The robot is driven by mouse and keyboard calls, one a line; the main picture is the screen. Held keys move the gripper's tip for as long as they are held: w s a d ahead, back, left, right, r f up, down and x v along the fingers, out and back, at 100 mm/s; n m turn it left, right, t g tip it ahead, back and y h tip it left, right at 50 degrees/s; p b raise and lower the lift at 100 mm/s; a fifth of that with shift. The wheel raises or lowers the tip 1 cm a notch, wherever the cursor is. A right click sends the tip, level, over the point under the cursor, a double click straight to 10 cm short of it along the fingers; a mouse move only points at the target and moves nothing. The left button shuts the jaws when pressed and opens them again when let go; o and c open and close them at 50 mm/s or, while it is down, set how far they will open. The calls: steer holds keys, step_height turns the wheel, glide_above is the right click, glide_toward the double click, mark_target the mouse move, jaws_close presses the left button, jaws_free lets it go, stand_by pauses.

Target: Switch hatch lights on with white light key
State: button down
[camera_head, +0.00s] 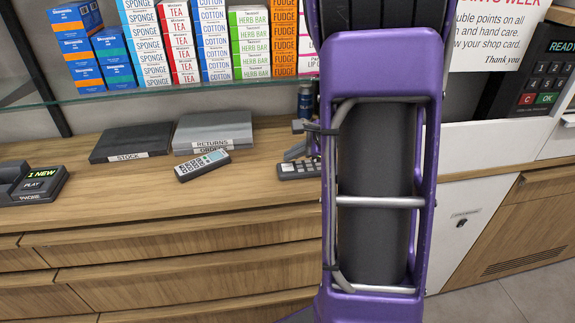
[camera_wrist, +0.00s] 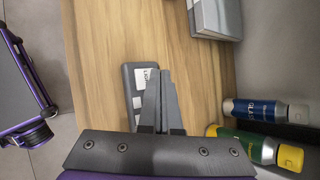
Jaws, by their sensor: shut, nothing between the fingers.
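A dark grey panel (camera_wrist: 131,76) with light keys lies on the wooden counter in the wrist view. Its upper white key (camera_wrist: 148,76) carries lettering that looks like "LIGHT". Smaller pale keys sit below it. My gripper (camera_wrist: 165,74) is shut and empty, its fingertips over the right side of the panel, close beside the lettered key. I cannot tell whether the tips touch it. The fingers hide part of the panel. In the head view a small keyed panel (camera_head: 297,170) shows beside my purple arm, which hides its right end. I see no hatch lights.
A glass shelf (camera_head: 200,91) with cartons hangs above. In the wrist view a blue bottle (camera_wrist: 262,111) and green bottle (camera_wrist: 252,146) are at right.

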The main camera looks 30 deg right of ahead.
mark_target(292, 168)
step_height(292, 168, up, 6)
steer(key=p, duration=0.3)
steer(key=shift+f+p, duration=0.2)
steer(key=shift+p, duration=0.1)
